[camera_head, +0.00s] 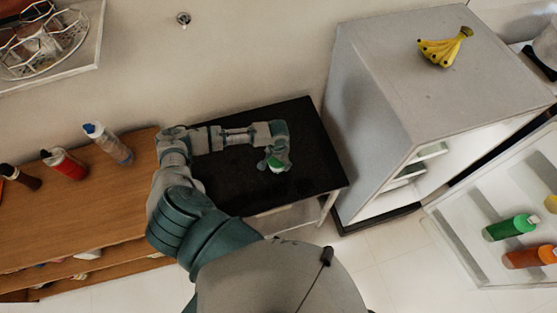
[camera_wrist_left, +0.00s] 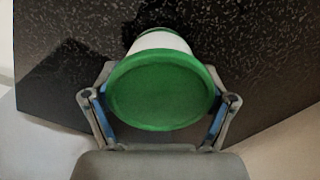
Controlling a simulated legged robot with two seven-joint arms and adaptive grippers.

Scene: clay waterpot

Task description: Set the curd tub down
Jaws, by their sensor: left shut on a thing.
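The curd tub (camera_wrist_left: 160,90) is white with a green lid and fills the middle of the left wrist view. It also shows as a small green and white shape in the head view (camera_head: 276,164). My left gripper (camera_wrist_left: 160,108) is shut on the tub, with one finger on each side of it. In the head view the left gripper (camera_head: 275,163) is over the black speckled counter (camera_head: 235,185). I cannot tell whether the tub's base touches the counter. My right gripper is not in view.
An open fridge (camera_head: 380,100) with bananas (camera_head: 442,48) on top stands right of the counter. Its door (camera_head: 480,210) holds bottles. A wooden shelf unit (camera_head: 70,215) with several bottles stands to the left. The counter around the tub is clear.

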